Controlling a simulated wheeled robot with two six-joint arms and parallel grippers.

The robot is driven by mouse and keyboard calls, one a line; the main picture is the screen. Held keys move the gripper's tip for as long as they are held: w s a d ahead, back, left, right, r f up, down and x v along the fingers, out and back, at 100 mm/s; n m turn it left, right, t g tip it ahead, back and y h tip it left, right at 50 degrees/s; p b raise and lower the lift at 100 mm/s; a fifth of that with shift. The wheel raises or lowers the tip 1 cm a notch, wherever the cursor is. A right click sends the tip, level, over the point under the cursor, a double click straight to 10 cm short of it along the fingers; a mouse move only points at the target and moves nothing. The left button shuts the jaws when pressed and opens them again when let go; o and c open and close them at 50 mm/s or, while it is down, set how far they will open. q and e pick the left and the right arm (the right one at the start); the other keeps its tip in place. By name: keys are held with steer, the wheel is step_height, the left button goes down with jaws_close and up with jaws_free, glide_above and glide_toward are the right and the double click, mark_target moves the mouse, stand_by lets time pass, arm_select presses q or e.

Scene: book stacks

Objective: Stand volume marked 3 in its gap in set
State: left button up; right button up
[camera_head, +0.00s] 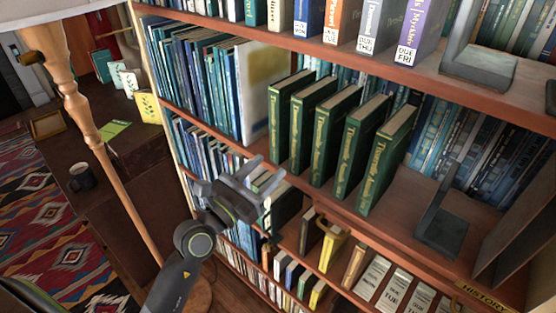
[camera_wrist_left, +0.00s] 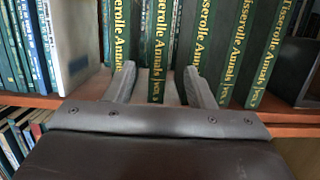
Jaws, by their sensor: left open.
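Several green volumes with gold spine lettering stand upright on the middle shelf, from the leftmost (camera_head: 290,115) to the rightmost (camera_head: 387,160), with narrow spaces between them. The wrist view reads "Tisserolle Annals". My left gripper (camera_head: 266,170) is open and empty, in front of the shelf near the left end of this row. In the left wrist view its fingers (camera_wrist_left: 160,88) frame the lower spine of one green volume (camera_wrist_left: 156,50), whose small mark looks like VOL 3 but is blurred. I cannot tell whether the fingers reach beside it. My right gripper is not in view.
A pale panel or large book (camera_head: 262,85) stands left of the green row. Dark bookends (camera_head: 440,225) stand to the right, with bare shelf (camera_head: 410,195) before them. Shelves above and below hold more books. A wooden pole (camera_head: 85,120) rises at left, near a mug (camera_head: 80,177).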

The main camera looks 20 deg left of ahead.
arm_select(q)
steer(key=shift+s+a+f, duration=0.1)
steer(key=shift+s+a, duration=0.1)
steer(key=shift+s, duration=0.4)
steer(key=w+a+f+n+g+y, duration=0.1)
steer(key=a+f+n+y, duration=0.15)
steer(key=f+n, duration=0.65)
steer(key=w+a+f+n+g+y, duration=0.1)
steer(key=a+f+n+y, duration=0.3)
steer(key=f, duration=0.8)
steer(key=s+a+f+n+g, duration=0.25)
steer(key=f+n, duration=0.35)
steer(key=f, duration=0.3)
steer(key=s+a+f+n+g, duration=0.1)
steer(key=s+f+n, duration=0.35)
steer(key=f, duration=0.35)
steer(key=s+a+f+n+g+y, duration=0.2)
steer(key=s+f+n+g, duration=0.55)
steer(key=s+f, duration=0.75)
steer(key=s+d+f+n+g, duration=0.1)
steer(key=s+f+n, duration=0.3)
steer(key=s, duration=0.6)
steer(key=s+d+f+n+g, duration=0.1)
steer(key=s+f+n+g, duration=0.3)
steer(key=s, duration=0.7)
step_height(320, 180, down, 2)
steer(key=shift+d+f+n, duration=0.1)
steer(key=shift+d+n, duration=0.3)
steer(key=shift+n, duration=0.4)
